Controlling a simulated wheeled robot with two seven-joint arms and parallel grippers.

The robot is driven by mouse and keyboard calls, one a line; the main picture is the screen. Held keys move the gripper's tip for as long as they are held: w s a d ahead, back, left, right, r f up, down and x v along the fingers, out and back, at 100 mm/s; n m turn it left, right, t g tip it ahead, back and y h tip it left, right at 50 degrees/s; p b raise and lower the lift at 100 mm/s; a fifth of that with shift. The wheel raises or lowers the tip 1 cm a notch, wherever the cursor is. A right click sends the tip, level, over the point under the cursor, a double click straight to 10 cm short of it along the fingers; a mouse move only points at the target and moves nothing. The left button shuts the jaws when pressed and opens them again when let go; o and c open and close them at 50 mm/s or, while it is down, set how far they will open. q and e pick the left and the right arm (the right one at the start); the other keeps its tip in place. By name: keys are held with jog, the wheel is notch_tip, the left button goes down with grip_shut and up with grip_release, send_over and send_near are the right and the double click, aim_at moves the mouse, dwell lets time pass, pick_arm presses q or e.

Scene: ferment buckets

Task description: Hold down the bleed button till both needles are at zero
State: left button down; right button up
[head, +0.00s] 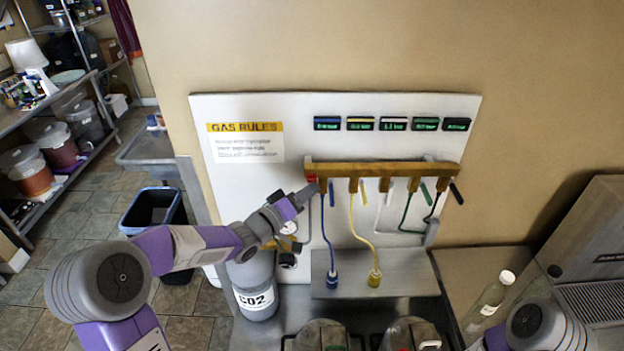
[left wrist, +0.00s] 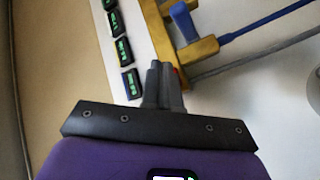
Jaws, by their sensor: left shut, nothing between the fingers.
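The red bleed button (head: 311,179) is at the left end of the brass manifold (head: 400,169) on the white board. My left gripper (head: 311,189) is shut and empty, its tips at or right beside the button. My right gripper is out of view.
Hoses with coloured valve levers hang from the manifold; the blue hose (head: 325,225) is close to my left gripper. Digital displays (head: 391,124) line the board above. A grey shelf (head: 365,275) lies below. A clear bottle (head: 490,297) stands at right.

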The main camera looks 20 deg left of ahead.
pick_arm(q)
jog(key=shift+w, duration=0.15)
jog(key=shift+w+a, duration=0.15)
jog(key=shift+w, duration=0.15)
jog(key=shift+w+a+p, duration=0.2)
jog(key=shift+w+p, duration=0.2)
jog(key=shift+w, duration=0.1)
dwell(2.4)
jog(key=shift+s, duration=0.1)
dwell(3.8)
jog(key=shift+s+d+b, duration=0.3)
jog(key=shift+s, duration=0.5)
